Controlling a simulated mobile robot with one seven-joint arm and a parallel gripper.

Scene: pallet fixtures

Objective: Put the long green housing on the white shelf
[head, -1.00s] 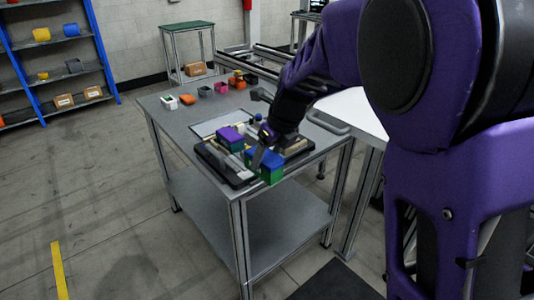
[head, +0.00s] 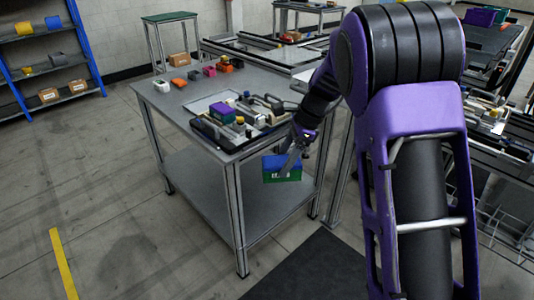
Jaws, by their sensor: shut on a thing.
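A long green housing (head: 283,177) with a blue upper part and a small white label hangs in the air just off the front right side of the grey worktable (head: 185,95). My gripper (head: 291,158) is shut on it from above. The housing looks about level, and its far side is hidden.
A black fixture tray (head: 207,131) with a purple-topped green block (head: 222,112) and several parts stays on the worktable. Small coloured parts stand toward its back. A blue-framed shelf rack (head: 87,45) stands far left.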

